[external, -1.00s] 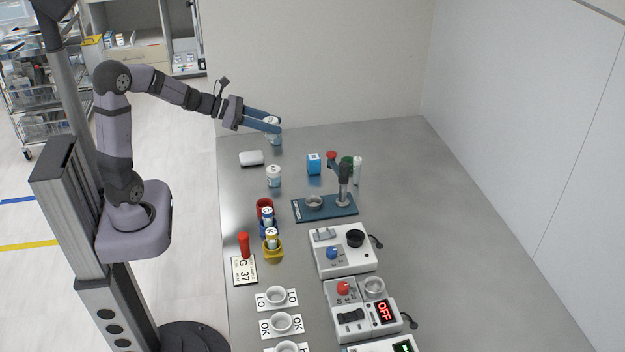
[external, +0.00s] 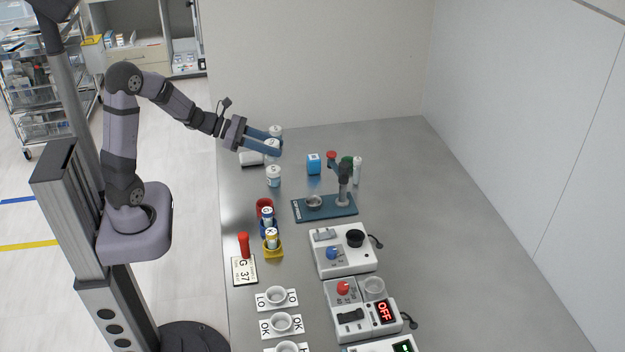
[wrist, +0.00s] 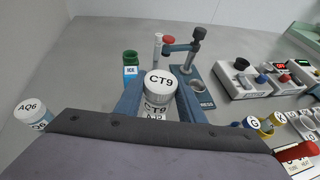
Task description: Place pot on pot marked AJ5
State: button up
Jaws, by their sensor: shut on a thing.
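My gripper (external: 278,143) is shut on a white pot (external: 271,148) with CT9 on its lid, held above the table. In the wrist view the same pot (wrist: 160,82) sits upright between the blue fingers. Just below its CT9 side label, partly hidden, is a further label that seems to start with AJ; I cannot read all of it. Another pot stands behind my gripper (external: 275,131); the wrist view shows a pot marked AQ6 (wrist: 33,110) at left.
A white case (external: 250,159) lies close to the gripper. A blue box (external: 313,163) and a stand on a blue base (external: 330,208) are to the right. Colored cups (external: 268,225) and several devices (external: 343,250) fill the front. The table's right side is clear.

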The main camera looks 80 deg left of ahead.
jog(key=shift+f, duration=1.8)
jog(key=shift+f+b, duration=0.15)
jog(key=shift+b, duration=0.2)
jog(key=o, duration=1)
jog(key=shift+o, duration=0.2)
jog(key=shift+r, duration=0.25)
jog(key=v, duration=1.2)
jog(key=shift+f, duration=0.15)
